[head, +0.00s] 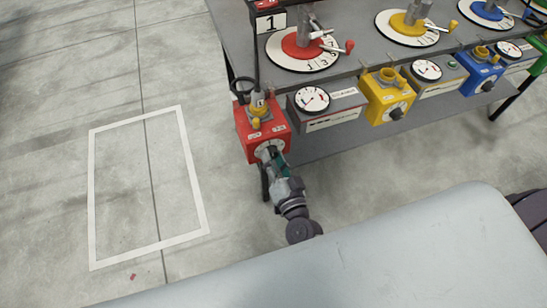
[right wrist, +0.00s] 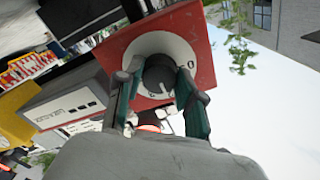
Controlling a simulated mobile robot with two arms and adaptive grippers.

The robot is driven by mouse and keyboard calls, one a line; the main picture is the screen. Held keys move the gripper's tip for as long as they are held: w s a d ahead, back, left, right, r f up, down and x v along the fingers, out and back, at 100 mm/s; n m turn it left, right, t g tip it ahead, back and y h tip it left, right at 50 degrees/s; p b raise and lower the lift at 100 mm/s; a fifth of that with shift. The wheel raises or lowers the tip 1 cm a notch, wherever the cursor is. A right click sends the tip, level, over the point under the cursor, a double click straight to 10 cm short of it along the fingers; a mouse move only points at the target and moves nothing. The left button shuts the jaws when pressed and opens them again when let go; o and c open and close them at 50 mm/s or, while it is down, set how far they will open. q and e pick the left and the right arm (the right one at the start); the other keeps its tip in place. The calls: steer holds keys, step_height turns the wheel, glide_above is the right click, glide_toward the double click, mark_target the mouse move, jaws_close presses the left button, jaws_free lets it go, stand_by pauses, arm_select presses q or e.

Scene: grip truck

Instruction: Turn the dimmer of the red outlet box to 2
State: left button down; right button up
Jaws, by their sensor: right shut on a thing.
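The red outlet box (head: 247,142) is at the near left corner of the workbench in the head view. Its red face also fills the upper middle of the right wrist view (right wrist: 203,65). The dimmer, a dark round knob (right wrist: 159,73), sits in a white dial with black numbers. A 0 shows at the right of the dial; other marks are partly hidden. My right gripper (head: 272,158) is at the dial, its two fingers (right wrist: 158,98) on either side of the knob and shut on it. The knob's pointer setting cannot be read clearly. My left gripper is not in view.
Turntables with red (head: 309,45) and yellow discs are above. Open floor with a white-outlined rectangle (head: 205,214) lies left.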

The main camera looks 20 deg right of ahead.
stand_by(0.5)
steer(key=o, duration=1.1)
steer(key=shift+o, duration=0.2)
steer(key=shift+s, duration=0.1)
steer(key=s, duration=1.2)
steer(key=shift+d, duration=0.2)
steer(key=shift+w, duration=0.1)
